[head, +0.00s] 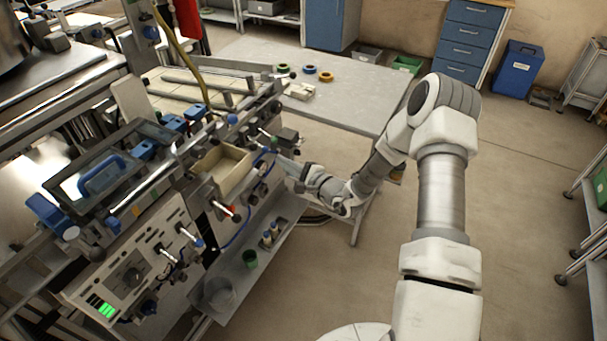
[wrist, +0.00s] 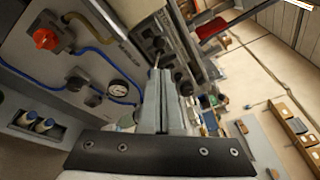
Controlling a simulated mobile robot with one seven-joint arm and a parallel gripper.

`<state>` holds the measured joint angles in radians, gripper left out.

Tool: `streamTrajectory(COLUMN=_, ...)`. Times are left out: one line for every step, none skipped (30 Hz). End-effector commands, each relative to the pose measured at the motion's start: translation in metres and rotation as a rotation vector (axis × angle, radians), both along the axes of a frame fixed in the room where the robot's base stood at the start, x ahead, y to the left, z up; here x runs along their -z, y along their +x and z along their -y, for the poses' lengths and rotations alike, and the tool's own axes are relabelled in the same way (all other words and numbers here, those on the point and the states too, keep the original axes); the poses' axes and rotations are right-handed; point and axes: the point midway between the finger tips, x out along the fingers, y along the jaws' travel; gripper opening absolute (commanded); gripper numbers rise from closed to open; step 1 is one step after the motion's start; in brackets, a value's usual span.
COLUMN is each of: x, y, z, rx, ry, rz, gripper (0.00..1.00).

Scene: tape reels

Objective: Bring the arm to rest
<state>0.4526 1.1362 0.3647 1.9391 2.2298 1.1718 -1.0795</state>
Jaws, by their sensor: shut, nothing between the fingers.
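My arm reaches forward from the right of the head view, bends down at the elbow and turns left toward the machine. My gripper (head: 284,163) is at the machine's right side, just right of a beige open bin (head: 222,170); whether it touches the machine cannot be told. In the wrist view my gripper (wrist: 159,72) is shut, its fingers together with nothing held between them. The machine's panel, with a red knob (wrist: 46,38), a gauge and blue hoses, is close to the left of the fingers.
A grey table (head: 352,98) stands beyond the arm, with green, blue and yellow tape reels (head: 310,69) at its far left. A lower shelf (head: 262,262) holds a green cup and small bottles. Open floor (head: 530,220) lies right of my arm. A blue bin (head: 516,68) stands at the back.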

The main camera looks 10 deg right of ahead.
Motion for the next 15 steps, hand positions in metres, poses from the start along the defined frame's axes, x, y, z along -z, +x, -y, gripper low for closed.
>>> streamTrajectory(x=0.0, y=-0.01, z=0.009, rx=0.003, ry=-0.001, rz=-0.003, gripper=0.0)
streamTrajectory(x=-0.001, y=-0.016, z=0.013, rx=0.003, ry=-0.001, rz=-0.002, gripper=0.0)
streamTrajectory(x=-0.002, y=-0.024, z=0.018, rx=0.003, ry=0.0, rz=-0.002, gripper=0.0)
streamTrajectory(x=-0.002, y=-0.028, z=0.022, rx=0.002, ry=-0.001, rz=-0.003, gripper=0.0)
streamTrajectory(x=-0.002, y=-0.034, z=0.026, rx=0.003, ry=0.0, rz=-0.003, gripper=0.0)
streamTrajectory(x=-0.003, y=-0.04, z=0.03, rx=0.003, ry=0.0, rz=-0.002, gripper=0.0)
streamTrajectory(x=-0.004, y=-0.044, z=0.033, rx=0.001, ry=0.0, rz=-0.002, gripper=0.0)
streamTrajectory(x=-0.004, y=-0.047, z=0.036, rx=0.002, ry=0.0, rz=-0.001, gripper=0.0)
streamTrajectory(x=-0.005, y=-0.052, z=0.039, rx=0.002, ry=0.0, rz=0.0, gripper=0.0)
streamTrajectory(x=-0.005, y=-0.055, z=0.041, rx=0.002, ry=-0.001, rz=-0.001, gripper=0.0)
streamTrajectory(x=-0.005, y=-0.058, z=0.043, rx=0.001, ry=0.0, rz=0.0, gripper=0.0)
streamTrajectory(x=-0.005, y=-0.06, z=0.045, rx=0.0, ry=-0.001, rz=-0.001, gripper=0.0)
streamTrajectory(x=-0.006, y=-0.062, z=0.046, rx=0.0, ry=-0.001, rz=-0.001, gripper=0.0)
streamTrajectory(x=-0.006, y=-0.063, z=0.047, rx=0.001, ry=0.0, rz=0.0, gripper=0.0)
streamTrajectory(x=-0.006, y=-0.065, z=0.047, rx=0.0, ry=0.0, rz=0.0, gripper=0.0)
